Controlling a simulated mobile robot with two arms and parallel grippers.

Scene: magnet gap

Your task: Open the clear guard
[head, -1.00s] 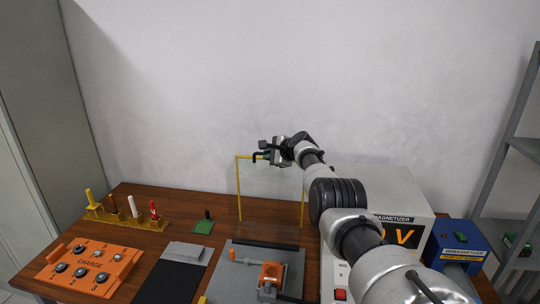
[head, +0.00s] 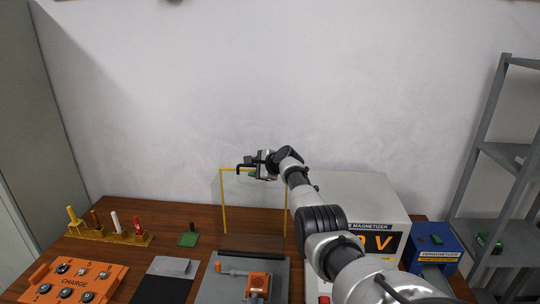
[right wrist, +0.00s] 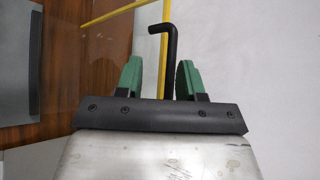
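A thin yellow-edged frame (head: 224,205) stands upright at the back of the table and looks like the outline of the clear guard. Its pane is too clear to make out. A black bent rod (head: 243,168) is at its top edge. My right gripper (head: 254,172) is at that top edge, just right of the rod's bend. In the right wrist view, the green-padded fingers (right wrist: 160,80) are apart. The black rod (right wrist: 170,48) stands between them, nearer the right finger, beside the yellow edge (right wrist: 122,11). I cannot tell whether it touches a finger. My left gripper is out of view.
A white magnetizer box (head: 385,211) stands behind my right arm, with a blue demagnetizer (head: 432,242) beside it. In front are a grey plate (head: 210,291) with an orange clamp (head: 258,284), an orange charge box (head: 100,281), and a yellow tool rack (head: 98,235).

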